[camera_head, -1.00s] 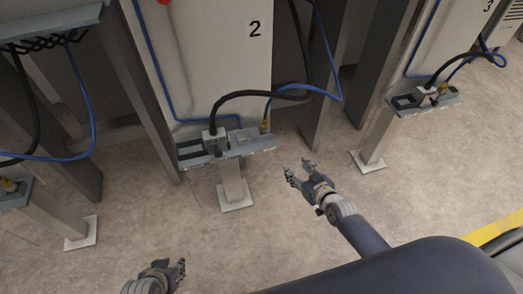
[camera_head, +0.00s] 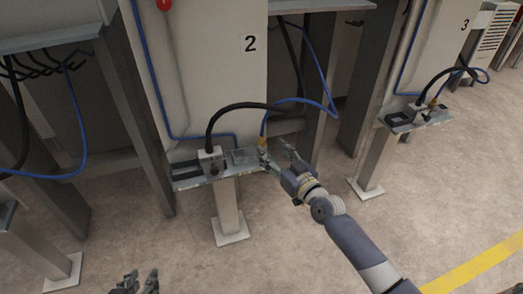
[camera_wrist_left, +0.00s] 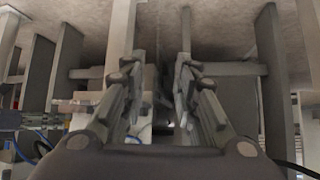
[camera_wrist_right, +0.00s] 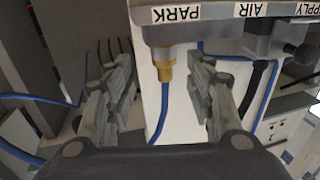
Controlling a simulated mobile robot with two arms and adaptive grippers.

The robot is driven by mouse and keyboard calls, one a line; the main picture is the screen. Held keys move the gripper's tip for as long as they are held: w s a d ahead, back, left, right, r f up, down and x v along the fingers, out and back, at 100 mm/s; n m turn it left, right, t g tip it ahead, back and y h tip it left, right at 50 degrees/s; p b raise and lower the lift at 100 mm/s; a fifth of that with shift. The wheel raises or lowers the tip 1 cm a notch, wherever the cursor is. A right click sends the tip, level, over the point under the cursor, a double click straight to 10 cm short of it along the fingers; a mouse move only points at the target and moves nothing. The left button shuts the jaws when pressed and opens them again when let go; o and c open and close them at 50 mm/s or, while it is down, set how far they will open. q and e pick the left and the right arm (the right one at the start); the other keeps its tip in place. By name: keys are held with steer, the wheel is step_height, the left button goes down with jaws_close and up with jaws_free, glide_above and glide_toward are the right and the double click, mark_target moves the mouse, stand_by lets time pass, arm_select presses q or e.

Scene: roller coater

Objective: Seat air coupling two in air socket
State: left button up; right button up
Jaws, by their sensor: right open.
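The air coupling at station 2 is a brass fitting (camera_head: 262,143) on a blue hose, at the right end of the station's shelf. In the right wrist view the brass coupling (camera_wrist_right: 166,65) sits at the PARK label (camera_wrist_right: 177,14), with its blue hose running away from it. My right gripper (camera_head: 275,152) is open, its fingers on either side of the coupling in the wrist view and apart from it. The AIR label (camera_wrist_right: 265,10) is beside PARK; its socket opening is not clearly visible. My left gripper (camera_head: 136,282) is open and empty, low at the picture's bottom.
A grey block (camera_head: 211,160) with a thick black cable sits on the same shelf (camera_head: 190,182), left of the coupling. The black cable and blue hose loop above the shelf. Metal posts stand around. Station 3 (camera_head: 415,115) is at the right. The floor in front is clear.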

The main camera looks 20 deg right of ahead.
mark_target(265, 145)
steer(key=x, duration=0.1)
steer(key=b+x, duration=0.1)
steer(key=x, duration=0.3)
steer(key=shift+a+f, duration=0.1)
steer(key=shift+a, duration=0.2)
arm_select(q)
steer(key=w+d+r+t+h, duration=0.1)
steer(key=w+d+r+t, duration=0.1)
steer(key=w+r+t, duration=0.2)
steer(key=shift+w+r, duration=0.3)
steer(key=shift+r, duration=0.4)
arm_select(e)
steer(key=shift+w, duration=0.25)
jaws_close()
